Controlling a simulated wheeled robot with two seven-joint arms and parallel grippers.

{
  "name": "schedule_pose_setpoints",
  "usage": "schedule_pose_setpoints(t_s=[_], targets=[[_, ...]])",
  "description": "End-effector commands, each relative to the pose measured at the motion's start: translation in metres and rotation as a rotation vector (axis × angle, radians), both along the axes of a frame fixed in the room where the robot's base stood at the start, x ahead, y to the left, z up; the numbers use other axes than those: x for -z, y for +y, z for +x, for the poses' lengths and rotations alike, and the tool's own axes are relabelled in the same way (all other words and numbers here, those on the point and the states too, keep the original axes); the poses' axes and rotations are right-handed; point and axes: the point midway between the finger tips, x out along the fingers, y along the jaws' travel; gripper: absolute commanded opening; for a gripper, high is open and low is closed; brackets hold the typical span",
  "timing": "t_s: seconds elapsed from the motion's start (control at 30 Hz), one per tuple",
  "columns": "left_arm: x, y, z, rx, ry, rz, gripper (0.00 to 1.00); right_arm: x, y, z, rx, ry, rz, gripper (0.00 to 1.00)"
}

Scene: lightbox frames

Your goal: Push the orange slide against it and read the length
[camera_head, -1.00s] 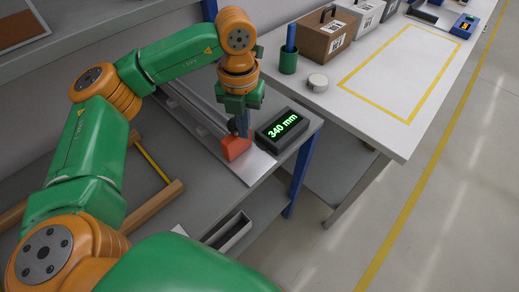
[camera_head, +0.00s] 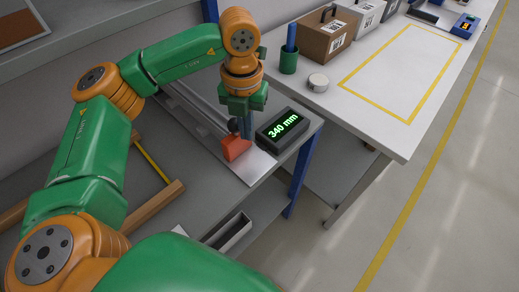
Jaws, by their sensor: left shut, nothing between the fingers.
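The orange slide (camera_head: 235,148) sits near the front end of a grey metal rail (camera_head: 200,120) on the grey bench, with a dark knob on it. A dark display box (camera_head: 283,130) beside the rail reads "340 mm" in green. My left gripper (camera_head: 248,134) points down just to the right of the slide's knob, between the slide and the display box. Its fingers are shut and hold nothing; a small gap seems to separate them from the knob. What lies against the slide along the rail is hard to make out. My right gripper is out of view.
A wooden frame with a yellow strip (camera_head: 152,161) lies left of the rail.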

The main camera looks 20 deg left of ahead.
Motion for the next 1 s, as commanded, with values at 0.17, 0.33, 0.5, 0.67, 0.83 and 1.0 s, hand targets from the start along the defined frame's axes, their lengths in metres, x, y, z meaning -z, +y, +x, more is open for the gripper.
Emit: schedule_pose_setpoints(t_s=[0.17, 0.33, 0.5, 0.67, 0.83, 1.0], targets=[[-0.003, -0.004, -0.002, 0.001, 0.0, 0.0, 0.0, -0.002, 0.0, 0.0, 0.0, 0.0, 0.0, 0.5], [-0.025, -0.004, -0.001, 0.001, 0.0, -0.001, 0.0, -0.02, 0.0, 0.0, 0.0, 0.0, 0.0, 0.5], [-0.05, -0.004, -0.001, 0.001, 0.0, -0.001, 0.0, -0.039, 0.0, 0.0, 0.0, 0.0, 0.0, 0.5], [-0.071, -0.004, -0.002, 0.001, 0.001, -0.001, 0.0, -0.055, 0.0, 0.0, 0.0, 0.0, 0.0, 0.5], [-0.07, -0.004, -0.002, 0.001, 0.001, 0.0, 0.0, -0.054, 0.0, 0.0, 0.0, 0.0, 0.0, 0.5], [-0.07, -0.004, -0.002, 0.001, 0.001, 0.0, 0.0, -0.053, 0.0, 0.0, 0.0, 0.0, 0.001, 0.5]])
